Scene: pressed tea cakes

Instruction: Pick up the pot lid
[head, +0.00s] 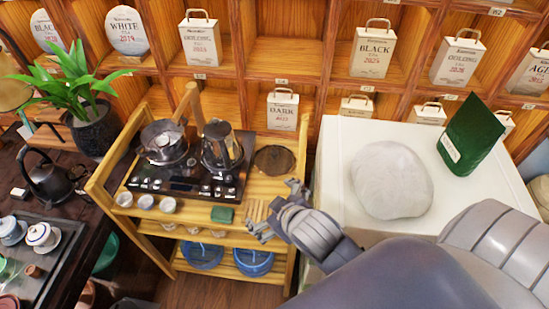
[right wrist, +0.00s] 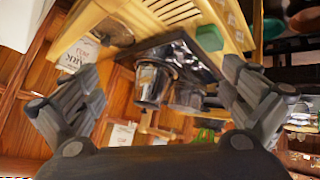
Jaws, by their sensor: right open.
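A silvery pot (head: 164,150) stands on the left of a dark stove tray (head: 180,184) on a wooden cart. What looks like its lid (head: 163,130) is on top. A dark glass kettle (head: 222,152) stands beside it on the right. My right gripper (head: 270,206) is over the cart's front right part, apart from the pot and to its right. In the right wrist view its fingers (right wrist: 160,75) are spread and empty, with the two vessels beyond them, seen tilted over. I cannot make out the lid clearly there. My left gripper is not in view.
Several small cups line the cart's front left. A white counter (head: 335,200) holds a pale round stone-like cake (head: 391,180) and a green packet (head: 470,135). Shelves stand behind.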

